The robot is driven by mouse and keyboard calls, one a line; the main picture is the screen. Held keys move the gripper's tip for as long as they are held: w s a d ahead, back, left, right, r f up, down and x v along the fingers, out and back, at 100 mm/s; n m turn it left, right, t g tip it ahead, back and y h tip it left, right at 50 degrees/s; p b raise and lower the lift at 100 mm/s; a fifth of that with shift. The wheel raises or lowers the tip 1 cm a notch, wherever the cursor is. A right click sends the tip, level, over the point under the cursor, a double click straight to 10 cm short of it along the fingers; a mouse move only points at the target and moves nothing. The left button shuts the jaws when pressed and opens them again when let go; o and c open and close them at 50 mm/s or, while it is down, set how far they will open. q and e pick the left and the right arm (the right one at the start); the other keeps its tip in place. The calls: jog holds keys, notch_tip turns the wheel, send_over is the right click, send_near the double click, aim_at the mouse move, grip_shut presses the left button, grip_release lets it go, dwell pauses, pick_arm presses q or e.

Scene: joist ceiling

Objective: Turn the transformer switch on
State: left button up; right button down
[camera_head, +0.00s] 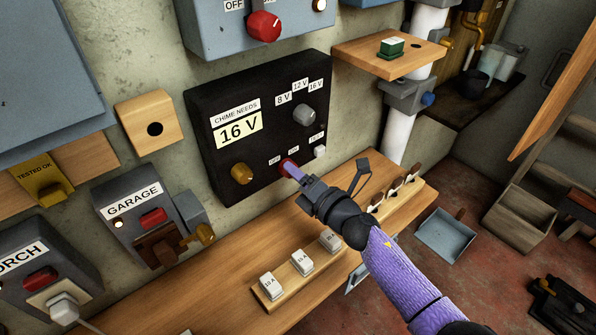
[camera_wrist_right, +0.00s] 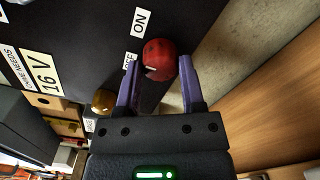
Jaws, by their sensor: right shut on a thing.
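The black transformer box (camera_head: 225,110) is on the wall, with a "CHIME NEEDS 16 V" label. Its red switch knob (camera_head: 285,162) is low on the front, near the OFF and ON labels. My right gripper (camera_head: 291,169) reaches it from the lower right and partly hides it. In the right wrist view the purple fingers (camera_wrist_right: 160,64) are on either side of the red knob (camera_wrist_right: 160,50), shut on it. A small pale mark on the knob is on the side toward the OFF label (camera_wrist_right: 129,66). My left gripper is not in view.
The box also has a grey voltage knob (camera_head: 304,114), a brass knob (camera_head: 241,173) and a white button (camera_head: 320,152). Below, a wooden bench (camera_head: 215,293) holds a fuse strip (camera_head: 268,300). The GARAGE box (camera_head: 130,225) is left. A wooden shelf (camera_head: 365,58) juts out upper right.

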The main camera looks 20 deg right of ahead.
jog(key=shift+f+m+p, duration=0.1)
jog(key=shift+m+p, duration=0.95)
jog(key=shift+m, duration=2.65)
jog(key=shift+c, duration=1)
grip_release()
